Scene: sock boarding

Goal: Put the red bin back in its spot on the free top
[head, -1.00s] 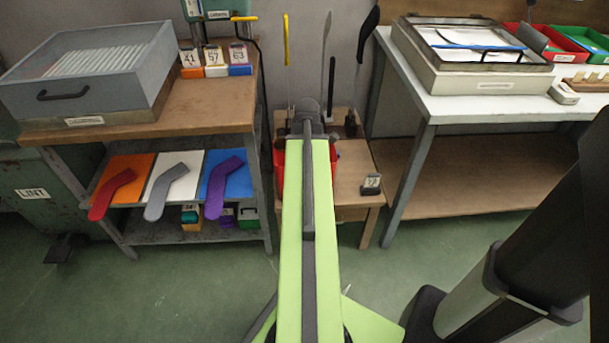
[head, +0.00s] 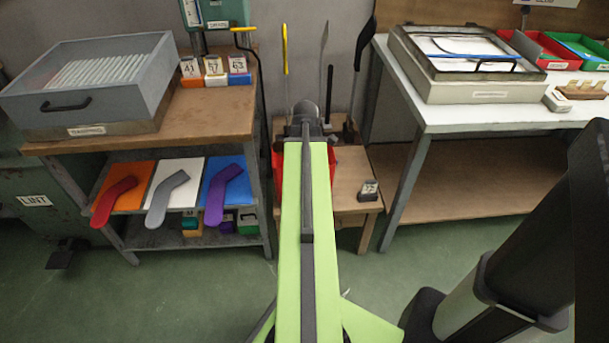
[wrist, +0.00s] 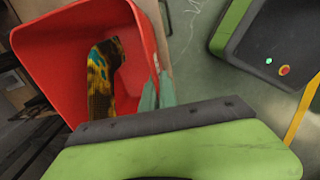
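The red bin (wrist: 75,48) fills the upper left of the wrist view, its open mouth showing. A yellow, teal and brown patterned thing, like a sock, (wrist: 101,75) lies inside it. In the head view slivers of the red bin (head: 278,172) show on both sides of my green arm, in front of or over the low wooden table (head: 350,178). My gripper (head: 306,125) is at the far end of the arm. Its dark and green body crosses the bottom of the wrist view, close to the bin's rim.
A wooden bench (head: 205,115) at left carries a grey box (head: 100,85). A white table (head: 470,115) at right carries a framed tray, a small red bin (head: 520,48) and a green bin (head: 580,50). A small number stand (head: 369,189) is on the low table's right.

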